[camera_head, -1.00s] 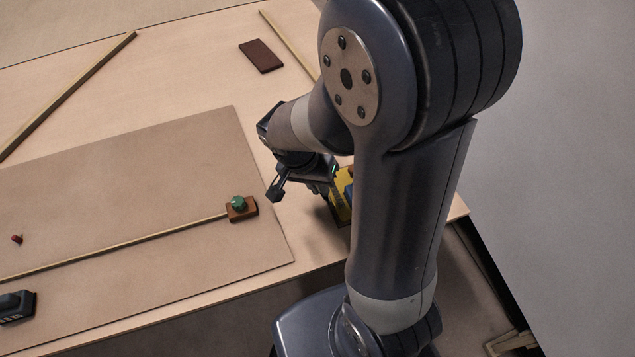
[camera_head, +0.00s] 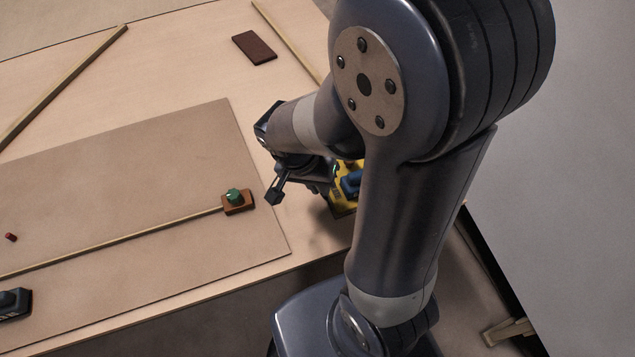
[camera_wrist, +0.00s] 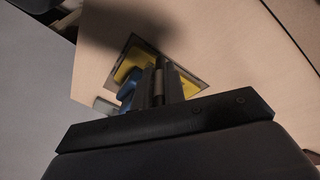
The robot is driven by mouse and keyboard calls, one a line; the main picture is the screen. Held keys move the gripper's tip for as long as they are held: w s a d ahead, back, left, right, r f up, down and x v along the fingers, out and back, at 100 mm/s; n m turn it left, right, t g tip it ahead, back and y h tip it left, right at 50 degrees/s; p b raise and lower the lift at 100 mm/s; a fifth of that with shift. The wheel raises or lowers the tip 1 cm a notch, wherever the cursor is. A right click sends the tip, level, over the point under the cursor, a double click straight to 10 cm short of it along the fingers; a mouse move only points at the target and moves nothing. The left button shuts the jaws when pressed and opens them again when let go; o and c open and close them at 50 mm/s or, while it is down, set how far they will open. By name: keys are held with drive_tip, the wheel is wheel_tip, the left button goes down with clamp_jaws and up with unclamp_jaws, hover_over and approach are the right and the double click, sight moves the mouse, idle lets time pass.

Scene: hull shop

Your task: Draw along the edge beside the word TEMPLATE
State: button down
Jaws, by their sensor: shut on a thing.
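My gripper (camera_wrist: 160,84) is low over the right end of the table and shut on a slim dark thing, perhaps a pencil or marker; little of it shows between the fingers. Right under and beyond it is a yellow tray-like thing (camera_wrist: 182,86) with a blue object (camera_wrist: 128,85) at it; they also show in the head view, partly behind my arm. A large brown sheet (camera_head: 120,165) lies on the table left of my gripper. A thin wooden batten (camera_head: 130,240) lies across it, its right end at a brown block with a green knob (camera_head: 235,198). I cannot read the word TEMPLATE anywhere.
A dark boxy thing with pale lettering (camera_head: 14,304) sits at the sheet's lower left. A small red peg (camera_head: 10,237) stands on the sheet. A dark red-brown block (camera_head: 254,47) and wooden strips (camera_head: 65,85) lie farther back. Bare table separates sheet and tray.

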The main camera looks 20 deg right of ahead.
drive_tip(key=shift+r, duration=0.15)
wheel_tip(320, 180, up, 13)
drive_tip(key=p, duration=1)
drive_tip(key=shift+f, duration=0.2)
idle(0.3)
